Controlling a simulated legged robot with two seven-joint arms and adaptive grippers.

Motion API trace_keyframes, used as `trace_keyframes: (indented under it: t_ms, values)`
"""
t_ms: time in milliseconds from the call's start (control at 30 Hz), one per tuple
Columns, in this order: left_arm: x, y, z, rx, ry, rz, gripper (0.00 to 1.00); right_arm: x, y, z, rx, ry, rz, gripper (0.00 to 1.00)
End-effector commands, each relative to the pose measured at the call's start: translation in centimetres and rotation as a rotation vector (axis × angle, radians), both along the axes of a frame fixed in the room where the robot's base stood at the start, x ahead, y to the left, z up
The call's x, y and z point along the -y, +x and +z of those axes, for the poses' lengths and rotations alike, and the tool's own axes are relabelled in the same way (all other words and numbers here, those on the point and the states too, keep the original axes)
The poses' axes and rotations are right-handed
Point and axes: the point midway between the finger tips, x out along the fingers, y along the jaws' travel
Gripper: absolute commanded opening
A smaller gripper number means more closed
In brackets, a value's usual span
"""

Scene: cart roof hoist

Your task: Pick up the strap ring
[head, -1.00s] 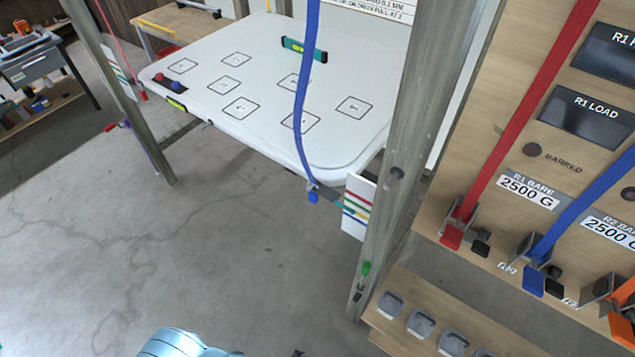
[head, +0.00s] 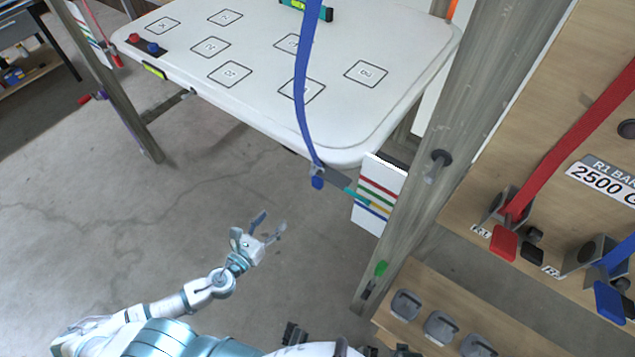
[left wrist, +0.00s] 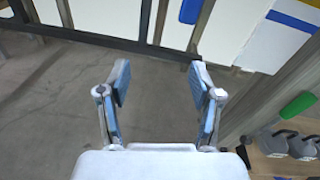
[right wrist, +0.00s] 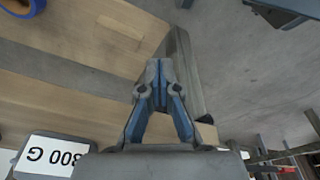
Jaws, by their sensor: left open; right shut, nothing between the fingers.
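A blue strap (head: 303,90) hangs over the white platform's front edge. At its lower end are a small metal fitting and a blue tab (head: 318,182), beside a striped card (head: 378,195). I cannot make out a separate ring there. My left gripper (head: 270,219) is open and empty over the floor, below and left of the tab, apart from it. In the left wrist view, a blue piece (left wrist: 195,10) shows at the top, beyond the open fingers (left wrist: 160,72). My right gripper (right wrist: 159,66) is shut and empty in the right wrist view, near wooden boards.
A wooden post (head: 440,150) stands right of the card, with a green-handled piece (head: 380,268) low on it. Grey weights (head: 441,327) sit on a low shelf. A wooden panel at right carries a red strap (head: 560,155) with clamps.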

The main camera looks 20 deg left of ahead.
Motion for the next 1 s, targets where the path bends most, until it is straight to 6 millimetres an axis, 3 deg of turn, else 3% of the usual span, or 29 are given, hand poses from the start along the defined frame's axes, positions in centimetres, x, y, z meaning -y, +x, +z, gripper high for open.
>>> trace_keyframes:
  t_ms: [100,267,700,1000]
  values:
    - [2.2,-1.2,2.8,0.098,0.093,-0.073,0.65,0.0,0.2,0.8,0.002,0.0,-0.002,0.0]
    - [3.1,-0.6,4.2,0.137,0.12,-0.089,0.65,-0.1,0.2,0.9,0.001,-0.002,-0.001,0.0]
    - [6.0,7.5,4.3,0.134,0.115,-0.088,0.65,0.1,-1.0,-2.6,-0.01,-0.002,0.003,0.0]
    - [7.0,10.2,4.0,0.13,0.115,-0.089,0.65,0.1,-1.4,-3.2,-0.012,-0.003,0.004,0.0]
